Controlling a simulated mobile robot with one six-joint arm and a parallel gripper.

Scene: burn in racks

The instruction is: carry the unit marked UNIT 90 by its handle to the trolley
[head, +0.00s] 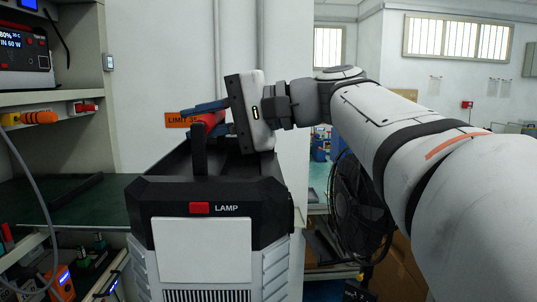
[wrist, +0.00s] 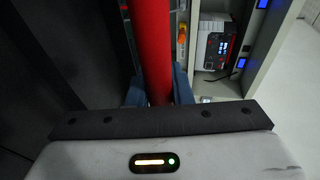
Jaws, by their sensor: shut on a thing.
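A large unit (head: 210,192) with a black top, grey sides and a blank white front panel fills the lower middle of the head view. It reads LAMP beside a red switch; no UNIT 90 marking can be read. Its red handle (head: 207,121) runs along the top from a black post. My gripper (head: 208,107) has its blue fingers shut on this handle. In the wrist view the red handle (wrist: 154,45) passes between the blue fingers. The unit's underside is out of view, so I cannot tell whether it is supported. No trolley can be made out.
Shelves at left hold a power device (head: 25,52), an orange-handled tool (head: 35,118) and small units on the lower level. A green worktop (head: 60,215) lies just left of the unit. A black fan (head: 358,205) stands right of the unit, beyond a white wall edge.

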